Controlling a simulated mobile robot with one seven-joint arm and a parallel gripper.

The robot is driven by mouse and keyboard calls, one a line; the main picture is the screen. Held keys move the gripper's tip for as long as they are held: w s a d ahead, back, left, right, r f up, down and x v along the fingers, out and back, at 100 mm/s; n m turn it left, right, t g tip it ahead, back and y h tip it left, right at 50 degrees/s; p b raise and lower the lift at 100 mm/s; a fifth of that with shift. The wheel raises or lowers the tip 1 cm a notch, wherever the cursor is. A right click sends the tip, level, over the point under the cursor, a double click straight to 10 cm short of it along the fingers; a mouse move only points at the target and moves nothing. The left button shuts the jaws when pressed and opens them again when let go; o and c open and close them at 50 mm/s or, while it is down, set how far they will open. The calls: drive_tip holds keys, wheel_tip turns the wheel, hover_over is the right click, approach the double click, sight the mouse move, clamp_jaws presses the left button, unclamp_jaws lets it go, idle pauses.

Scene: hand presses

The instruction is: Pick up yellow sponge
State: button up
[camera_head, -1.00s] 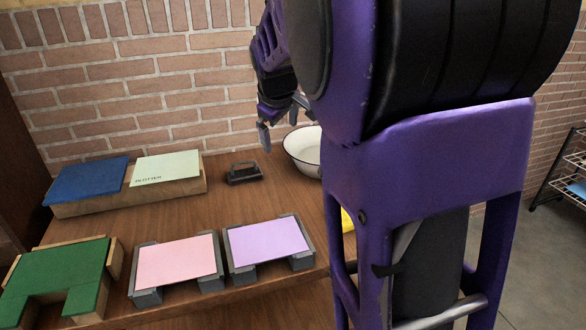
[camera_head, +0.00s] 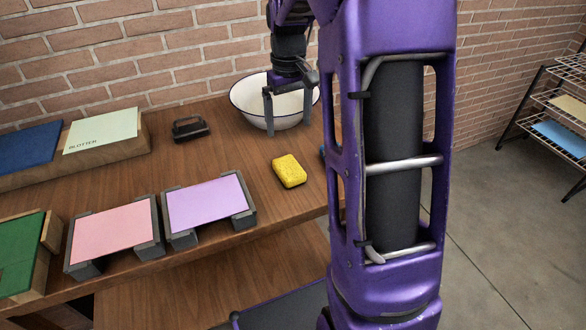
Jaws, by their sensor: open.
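The yellow sponge (camera_head: 289,170) lies flat on the wooden table (camera_head: 230,150), right of the purple sheet and in front of the white bowl. My gripper (camera_head: 288,128) points down, with its two grey fingers apart and nothing between them. It is above and behind the sponge in the picture, with the bowl behind its fingers. The fingers do not touch the sponge. Their exact height over the table is hard to tell.
A white bowl (camera_head: 250,100) with a dark rim stands at the back. A small black-handled tool (camera_head: 190,128) is left of it. Purple (camera_head: 208,203) and pink (camera_head: 113,234) sheets rest on grey blocks at the front. A wire rack (camera_head: 560,125) stands far right.

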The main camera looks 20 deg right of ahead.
hover_over(289, 166)
drive_tip(key=f, duration=0.9)
drive_tip(key=shift+s+a+f+b, duration=0.15)
drive_tip(key=shift+s+f+b, duration=0.15)
drive_tip(key=shift+f, duration=0.1)
drive_tip(key=shift+w+f, duration=0.15)
drive_tip(key=shift+f, duration=1.3)
drive_tip(key=shift+w+f, duration=0.15)
drive_tip(key=shift+f, duration=1.25)
drive_tip(key=c, duration=1.2)
wheel_tip(289, 166, up, 10)
drive_tip(key=shift+r, duration=0.1)
drive_tip(key=o, duration=0.7)
drive_tip(key=c, duration=0.6)
